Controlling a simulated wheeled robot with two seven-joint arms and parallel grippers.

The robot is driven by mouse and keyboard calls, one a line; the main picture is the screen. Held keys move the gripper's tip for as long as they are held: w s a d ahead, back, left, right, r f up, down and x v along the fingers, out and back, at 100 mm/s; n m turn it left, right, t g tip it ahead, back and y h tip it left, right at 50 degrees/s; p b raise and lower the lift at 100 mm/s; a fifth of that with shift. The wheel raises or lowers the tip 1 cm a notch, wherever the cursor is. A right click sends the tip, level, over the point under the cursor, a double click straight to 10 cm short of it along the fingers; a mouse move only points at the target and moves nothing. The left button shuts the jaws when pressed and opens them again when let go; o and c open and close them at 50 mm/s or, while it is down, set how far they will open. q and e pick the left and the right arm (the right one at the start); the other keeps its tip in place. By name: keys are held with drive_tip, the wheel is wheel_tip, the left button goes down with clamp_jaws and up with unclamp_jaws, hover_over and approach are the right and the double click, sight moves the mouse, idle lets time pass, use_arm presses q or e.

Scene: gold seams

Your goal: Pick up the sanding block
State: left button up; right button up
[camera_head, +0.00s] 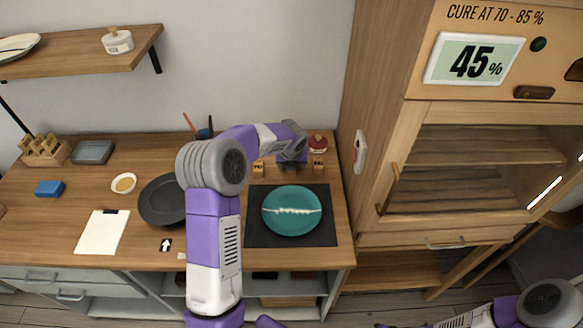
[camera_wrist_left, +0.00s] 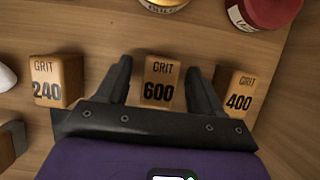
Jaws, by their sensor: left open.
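Three wooden sanding blocks show in the left wrist view: one marked GRIT 240 (camera_wrist_left: 56,82), one marked GRIT 600 (camera_wrist_left: 158,82) and one marked GRIT 400 (camera_wrist_left: 240,97). My left gripper (camera_wrist_left: 160,70) is open. Its two dark fingers lie on either side of the GRIT 600 block, with the other two blocks outside them. I cannot tell whether a finger touches the block. In the head view, my left gripper (camera_head: 292,163) is at the back of the workbench and hides the middle block. My right gripper is out of view.
A red-topped jar (camera_head: 318,142) stands behind the blocks. A teal plate (camera_head: 292,226) with a pale seam lies on a dark mat (camera_head: 262,240) in front. A wooden cabinet (camera_head: 372,70) rises on the right.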

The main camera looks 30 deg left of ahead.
use_arm(q)
drive_tip(key=c, duration=1)
wheel_tip(320, 180, up, 10)
drive_tip(key=p, duration=0.3)
drive_tip(key=shift+c, duration=0.2)
